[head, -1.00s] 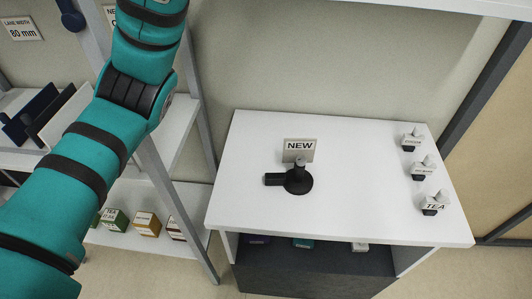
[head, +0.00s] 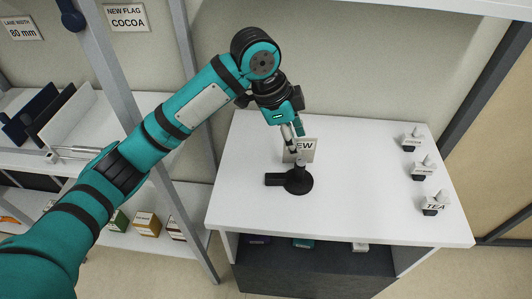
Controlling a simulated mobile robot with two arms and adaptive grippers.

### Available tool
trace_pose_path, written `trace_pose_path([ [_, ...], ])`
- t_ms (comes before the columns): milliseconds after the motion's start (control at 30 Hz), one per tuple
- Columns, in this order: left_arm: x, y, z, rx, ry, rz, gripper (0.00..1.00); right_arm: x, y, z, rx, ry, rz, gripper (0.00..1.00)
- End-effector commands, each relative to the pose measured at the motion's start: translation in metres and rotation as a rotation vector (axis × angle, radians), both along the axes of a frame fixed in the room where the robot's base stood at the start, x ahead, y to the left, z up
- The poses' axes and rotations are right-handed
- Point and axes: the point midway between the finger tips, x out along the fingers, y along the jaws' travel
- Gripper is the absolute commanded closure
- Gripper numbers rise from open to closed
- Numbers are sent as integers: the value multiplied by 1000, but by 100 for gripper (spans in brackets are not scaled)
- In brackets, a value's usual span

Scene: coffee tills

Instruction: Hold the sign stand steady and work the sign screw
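The sign stand (head: 299,182) is black with a round base and a handle sticking out to the left, and it stands upright on the white counter. A grey knob or post shows on top of the stand; I cannot tell whether this is the sign screw. My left gripper (head: 295,140) points down just above the stand, in front of the card. Its fingers look slightly apart, but the gap and any contact with the stand are unclear. My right gripper is not in view.
Several small sign holders, one reading TEA (head: 435,204), stand along the right side of the white counter (head: 370,215). The counter's middle and front are clear. Shelves with small boxes (head: 147,224) and a grey post (head: 188,70) stand at left.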

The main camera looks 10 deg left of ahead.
Motion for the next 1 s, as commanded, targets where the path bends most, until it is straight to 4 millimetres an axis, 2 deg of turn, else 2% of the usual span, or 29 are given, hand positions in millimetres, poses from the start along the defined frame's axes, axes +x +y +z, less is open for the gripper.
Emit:
trace_pose_path([
  [33,-3,13,-18,56,27,4,62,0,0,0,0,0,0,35],
  [133,-8,33,-42,140,64,4,62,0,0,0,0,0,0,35],
  [300,-7,55,-55,197,89,45,62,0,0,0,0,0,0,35],
  [467,-6,57,-66,204,94,53,62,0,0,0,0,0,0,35],
  [800,-6,49,-110,201,93,53,62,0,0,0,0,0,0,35],
  [1000,-5,47,-128,201,91,53,62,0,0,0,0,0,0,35],
])
